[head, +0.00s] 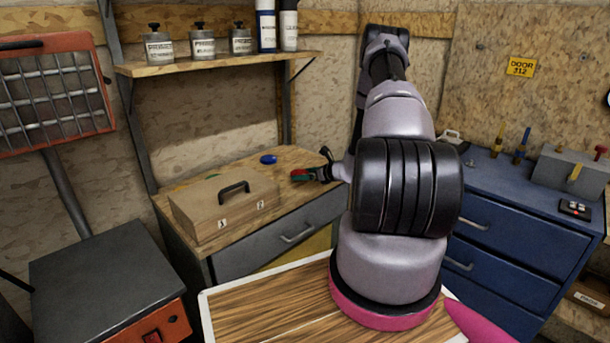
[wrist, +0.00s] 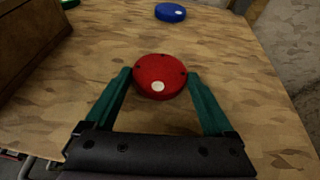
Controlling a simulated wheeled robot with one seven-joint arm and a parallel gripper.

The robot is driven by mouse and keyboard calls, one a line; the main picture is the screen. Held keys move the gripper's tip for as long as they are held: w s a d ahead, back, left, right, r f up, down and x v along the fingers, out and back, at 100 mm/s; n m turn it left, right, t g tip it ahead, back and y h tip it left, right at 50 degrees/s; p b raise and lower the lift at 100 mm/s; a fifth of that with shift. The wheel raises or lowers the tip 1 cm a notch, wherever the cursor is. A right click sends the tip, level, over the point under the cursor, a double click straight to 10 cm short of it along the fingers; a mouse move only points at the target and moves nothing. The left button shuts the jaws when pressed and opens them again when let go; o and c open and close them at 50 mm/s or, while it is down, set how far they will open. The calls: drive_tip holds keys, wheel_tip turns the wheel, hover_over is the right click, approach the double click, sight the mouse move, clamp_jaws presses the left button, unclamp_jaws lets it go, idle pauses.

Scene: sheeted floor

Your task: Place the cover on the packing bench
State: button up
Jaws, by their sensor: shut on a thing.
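A round red disc with a white spot, likely the cover (wrist: 160,76), sits between the two green fingers of my gripper (wrist: 160,82) in the wrist view. My gripper is shut on its sides. In the head view my gripper (head: 304,175) is over the right part of a wood-topped bench (head: 290,158) with grey drawer fronts, likely the packing bench. The bench top (wrist: 225,60) fills most of the wrist view below the disc. I cannot tell whether the disc touches the wood or hangs just above it.
A blue disc (head: 268,159) lies behind my gripper on the bench. A wooden box with a dark handle (head: 225,208) takes up the bench's left part. A blue drawer cabinet (head: 515,215) stands right. A shelf (head: 215,63) with tins and bottles hangs above.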

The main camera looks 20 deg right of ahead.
drive_tip(key=o, duration=1.3)
drive_tip(key=shift+f, duration=0.1)
drive_tip(key=shift+o, duration=0.2)
drive_tip(key=r+v, duration=0.1)
drive_tip(key=v, duration=1.1)
drive_tip(key=s+a+r+n+g+y, duration=0.25)
drive_tip(key=a+r+n, duration=0.55)
drive_tip(key=r, duration=0.4)
drive_tip(key=s+a+r+n+g+y, duration=0.1)
drive_tip(key=s+a+r+n+g, duration=0.4)
drive_tip(key=a+r, duration=0.65)
drive_tip(key=s+a+r+n+t+h, duration=0.2)
drive_tip(key=s+r+n+h, duration=0.5)
drive_tip(key=s+r+n, duration=0.7)
drive_tip(key=s+a+r, duration=0.1)
drive_tip(key=s+r, duration=0.1)
drive_tip(key=s, duration=0.4)
drive_tip(key=shift+a+r, duration=0.15)
drive_tip(key=shift+r, duration=0.15)
